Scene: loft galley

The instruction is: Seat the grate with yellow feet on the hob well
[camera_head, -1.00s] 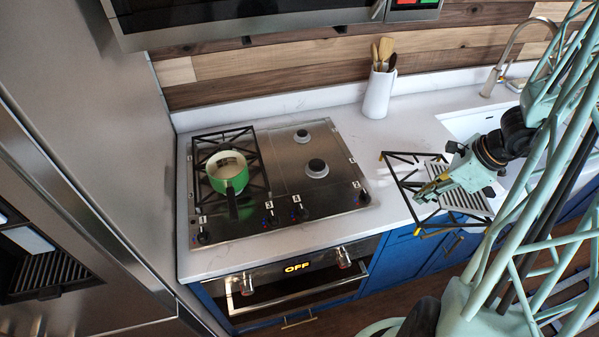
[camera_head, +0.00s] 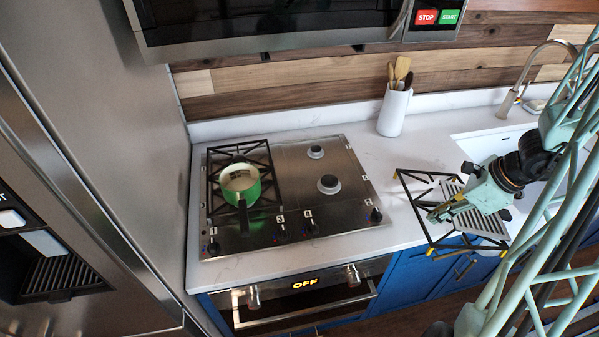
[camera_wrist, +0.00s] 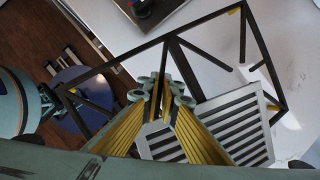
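The grate with yellow feet (camera_head: 408,203) is a black open frame over the counter right of the hob, about level and partly past the front edge. My gripper (camera_head: 437,215) is at its middle. In the wrist view the fingers (camera_wrist: 163,95) are closed together on an inner bar of the grate (camera_wrist: 120,62), with yellow feet at its corners. Whether the grate touches anything below is unclear. The hob well (camera_head: 347,204) is the bare right half of the steel hob, with two burners (camera_head: 329,184) showing.
A second black grate (camera_head: 262,158) with a green pot (camera_head: 250,193) covers the hob's left half. A slatted grey panel (camera_wrist: 225,125) lies under the held grate. A white utensil crock (camera_head: 392,112) stands behind. Counter (camera_head: 385,160) between hob and held grate is clear.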

